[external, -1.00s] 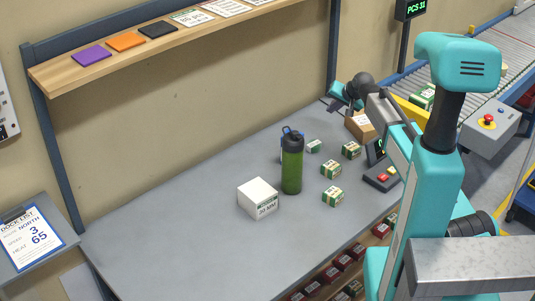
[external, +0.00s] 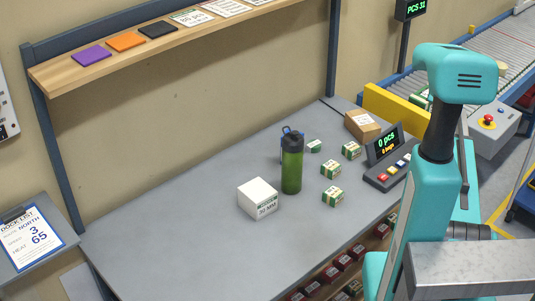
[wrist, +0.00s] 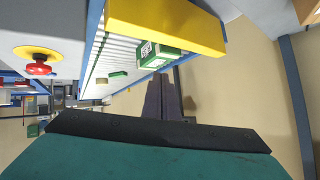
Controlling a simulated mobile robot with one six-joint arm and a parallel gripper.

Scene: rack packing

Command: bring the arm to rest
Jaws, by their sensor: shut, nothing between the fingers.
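My gripper (wrist: 163,84) shows in the wrist view as two dark fingers lying together, shut and empty. Beyond the fingertips in that view are the conveyor and a green-and-white box (wrist: 158,54) on it. In the external view my teal arm (external: 437,170) stands folded at the right, and its gripper is hidden behind my own links. No part of the arm reaches over the grey bench (external: 170,225) there.
On the bench stand a white box (external: 258,198), a green bottle (external: 291,170), several small green-and-white boxes (external: 331,169), a cardboard box (external: 362,125) and a counting scale (external: 385,155). A yellow guard (external: 395,108) edges the conveyor (external: 487,55). The bench's left half is clear.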

